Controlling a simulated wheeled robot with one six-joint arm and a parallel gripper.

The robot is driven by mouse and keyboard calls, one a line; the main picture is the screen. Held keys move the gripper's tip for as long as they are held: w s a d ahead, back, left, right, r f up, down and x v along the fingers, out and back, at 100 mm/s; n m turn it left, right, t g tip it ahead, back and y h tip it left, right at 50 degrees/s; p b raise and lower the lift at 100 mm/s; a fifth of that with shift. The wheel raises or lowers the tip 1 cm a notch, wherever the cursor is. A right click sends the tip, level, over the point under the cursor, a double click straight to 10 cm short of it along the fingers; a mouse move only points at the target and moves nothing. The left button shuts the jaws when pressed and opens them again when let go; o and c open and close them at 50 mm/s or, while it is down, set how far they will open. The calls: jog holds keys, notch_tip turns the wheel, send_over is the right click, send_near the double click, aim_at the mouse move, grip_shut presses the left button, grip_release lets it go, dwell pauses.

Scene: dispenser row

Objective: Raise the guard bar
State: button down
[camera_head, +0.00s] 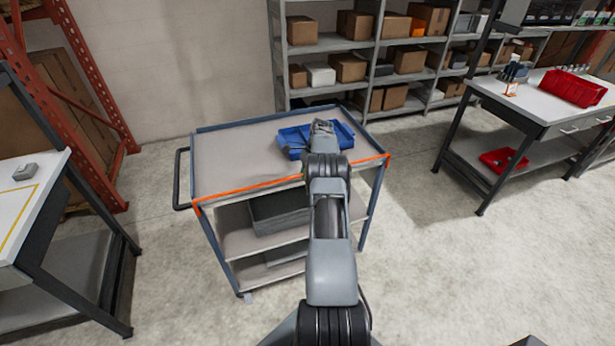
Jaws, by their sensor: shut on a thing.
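The guard bar (250,189) is a thin orange bar along the near edge of the cart's top shelf. It lies low, level with that edge, and runs from the near left corner to the near right corner. My arm hides part of its right half. A blue tray (344,136) is at the cart's far right part, beyond the bar.
The cart (230,162) has a dark handle (182,180) on its left and a grey box (285,211) on a lower shelf. Workbenches stand left (20,205) and right (530,101), with shelving (328,40) behind. Floor is clear between the cart and both benches.

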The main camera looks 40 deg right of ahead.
dwell(0.4)
jog(key=c, duration=1.1)
grip_release()
jog(key=shift+w, duration=0.1)
